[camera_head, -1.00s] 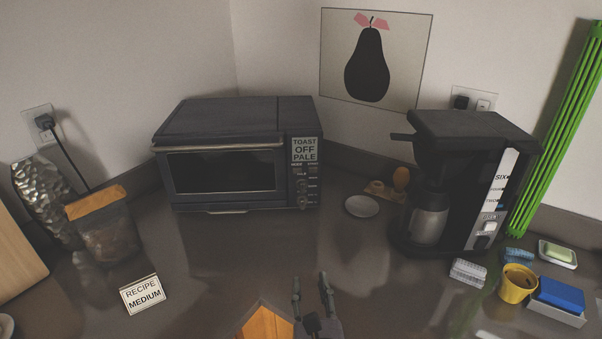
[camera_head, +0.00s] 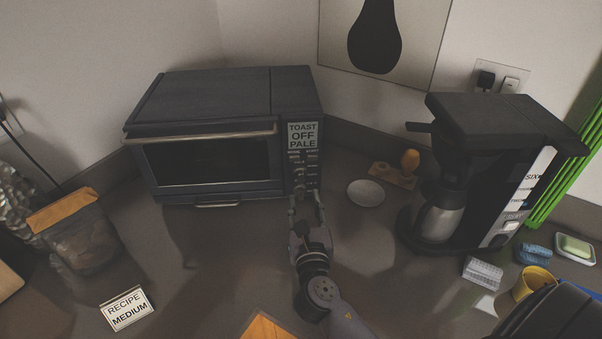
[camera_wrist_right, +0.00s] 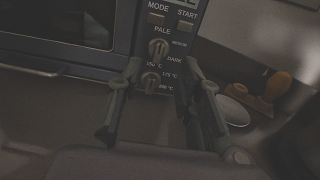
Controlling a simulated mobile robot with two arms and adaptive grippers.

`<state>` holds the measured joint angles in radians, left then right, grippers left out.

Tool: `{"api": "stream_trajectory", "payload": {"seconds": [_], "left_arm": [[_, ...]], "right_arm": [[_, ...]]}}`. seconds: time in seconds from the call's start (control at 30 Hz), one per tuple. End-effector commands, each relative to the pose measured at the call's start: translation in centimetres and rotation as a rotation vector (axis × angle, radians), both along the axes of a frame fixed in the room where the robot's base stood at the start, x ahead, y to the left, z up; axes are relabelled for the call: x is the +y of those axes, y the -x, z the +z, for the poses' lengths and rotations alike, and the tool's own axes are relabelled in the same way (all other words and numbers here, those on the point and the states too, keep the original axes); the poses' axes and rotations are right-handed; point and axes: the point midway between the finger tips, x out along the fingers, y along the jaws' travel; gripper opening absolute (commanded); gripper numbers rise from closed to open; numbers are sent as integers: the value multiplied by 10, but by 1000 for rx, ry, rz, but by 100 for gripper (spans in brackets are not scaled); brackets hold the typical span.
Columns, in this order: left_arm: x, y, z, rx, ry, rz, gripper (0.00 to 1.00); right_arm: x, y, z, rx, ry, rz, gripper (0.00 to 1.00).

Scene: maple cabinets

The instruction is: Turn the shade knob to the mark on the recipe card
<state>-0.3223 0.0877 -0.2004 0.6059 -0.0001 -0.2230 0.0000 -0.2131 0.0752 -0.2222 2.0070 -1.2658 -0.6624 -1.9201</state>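The toaster oven (camera_head: 215,135) stands against the back wall, and its display (camera_head: 303,135) reads TOAST OFF PALE. The shade knob (camera_wrist_right: 158,48) shows in the right wrist view, with PALE, MEDIUM and DARK printed around it. A temperature knob (camera_wrist_right: 151,81) sits below it. The recipe card (camera_head: 127,309) at the lower left reads RECIPE MEDIUM. My right gripper (camera_head: 305,197) is in front of the control panel. In the right wrist view its open fingers (camera_wrist_right: 160,68) lie to either side of the knobs, with nothing visibly gripped. My left gripper is out of view.
A coffee maker (camera_head: 470,150) stands to the right, with a small plate (camera_head: 365,193) and a wooden holder (camera_head: 392,176) between it and the oven. A bag (camera_head: 80,235) is at the left. The counter before the oven's door is clear.

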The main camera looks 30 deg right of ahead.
Motion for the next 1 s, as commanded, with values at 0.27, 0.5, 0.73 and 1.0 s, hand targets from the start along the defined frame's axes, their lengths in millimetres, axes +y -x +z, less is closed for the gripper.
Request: {"api": "stream_trajectory", "payload": {"seconds": [0.27, 0.5, 0.73, 1.0], "left_arm": [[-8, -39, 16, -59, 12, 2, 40], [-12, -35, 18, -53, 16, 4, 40], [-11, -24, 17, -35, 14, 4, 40], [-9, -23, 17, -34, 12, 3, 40]], "right_arm": [[-23, -54, 3, -1, 2, 0, 33], [-33, -79, 1, -1, -1, 1, 33], [-35, -83, -1, 0, -1, 0, 33], [-34, -83, 0, 0, 0, 1, 24]]}}
